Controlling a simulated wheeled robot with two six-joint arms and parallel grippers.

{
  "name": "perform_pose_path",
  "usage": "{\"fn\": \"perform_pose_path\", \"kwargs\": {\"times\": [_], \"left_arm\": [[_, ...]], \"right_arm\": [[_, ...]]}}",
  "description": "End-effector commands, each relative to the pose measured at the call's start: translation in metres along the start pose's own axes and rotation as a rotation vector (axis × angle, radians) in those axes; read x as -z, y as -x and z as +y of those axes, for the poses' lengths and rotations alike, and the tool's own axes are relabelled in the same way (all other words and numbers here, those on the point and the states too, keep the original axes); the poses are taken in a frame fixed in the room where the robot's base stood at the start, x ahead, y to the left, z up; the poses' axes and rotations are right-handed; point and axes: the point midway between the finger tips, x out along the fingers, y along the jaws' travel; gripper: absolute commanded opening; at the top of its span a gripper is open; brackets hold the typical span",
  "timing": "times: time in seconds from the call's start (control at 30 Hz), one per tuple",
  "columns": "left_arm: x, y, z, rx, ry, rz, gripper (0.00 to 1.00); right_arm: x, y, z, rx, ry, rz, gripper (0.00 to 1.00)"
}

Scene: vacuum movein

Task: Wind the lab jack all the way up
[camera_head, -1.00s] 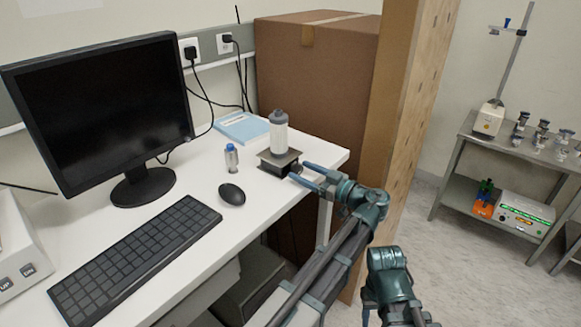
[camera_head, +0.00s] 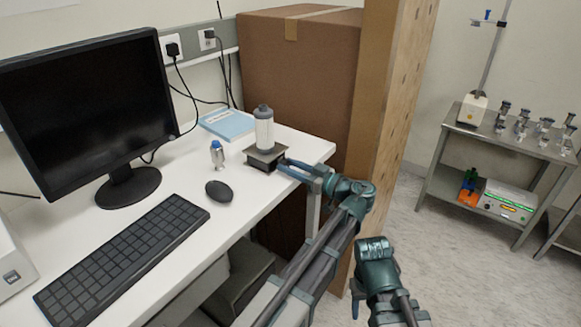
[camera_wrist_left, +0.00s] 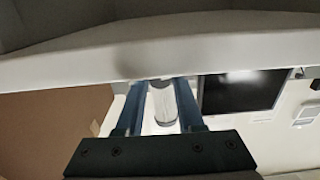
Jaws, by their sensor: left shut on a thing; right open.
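The lab jack (camera_head: 266,157) stands on the white desk near its right end, with a dark base and a flat top plate. A translucent bottle with a grey cap (camera_head: 264,130) stands upright on the plate; it also shows between the fingers in the left wrist view (camera_wrist_left: 164,106). My left gripper (camera_head: 284,166) reaches the jack's right side from the right and is shut on its knob, which the fingers hide. The blue fingers (camera_wrist_left: 165,88) show in the left wrist view. My right gripper (camera_head: 355,307) hangs low at the front, open and away from the desk.
A small blue-capped vial (camera_head: 217,155) and a mouse (camera_head: 219,191) are left of the jack. A blue book (camera_head: 228,125) lies behind it. A monitor (camera_head: 90,115) and keyboard (camera_head: 125,250) fill the left. A large cardboard box (camera_head: 300,75) stands behind the desk's right end.

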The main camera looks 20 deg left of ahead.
Motion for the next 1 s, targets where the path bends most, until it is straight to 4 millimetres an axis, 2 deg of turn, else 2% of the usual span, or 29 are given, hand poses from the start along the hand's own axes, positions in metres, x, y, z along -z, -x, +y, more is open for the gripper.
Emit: {"fn": "perform_pose_path", "kwargs": {"times": [0.1, 0.3, 0.67, 0.7, 0.83, 1.0], "left_arm": [[0.0, 0.0001, 0.0002, 0.0, -0.12, 0.0, 0.0], [0.0, 0.0001, 0.0004, 0.0, -0.255, 0.0, 0.0], [0.0, 0.0002, 0.0006, 0.0, -0.274, 0.0, 0.0], [0.0, 0.0002, 0.0006, 0.0, -0.274, 0.0, 0.44], [0.0, 0.0002, 0.0005, 0.0, -0.273, 0.0, 0.67], [0.0, 0.0001, 0.0005, 0.0, -0.273, 0.0, 0.67]], "right_arm": [[0.0, 0.0, 0.0, 0.0, 0.0, 0.0, 0.5], [0.0, 0.0, 0.0, 0.0, 0.0, 0.0, 0.5], [0.0, 0.0, 0.0, 0.0, 0.0, 0.0, 0.5], [0.0, 0.0, 0.0, 0.0, 0.0, 0.0, 0.5], [0.0, 0.0, 0.0, 0.0, 0.0, 0.0, 0.5], [0.0, 0.0, 0.0, 0.0, 0.0, 0.0, 0.5]]}}
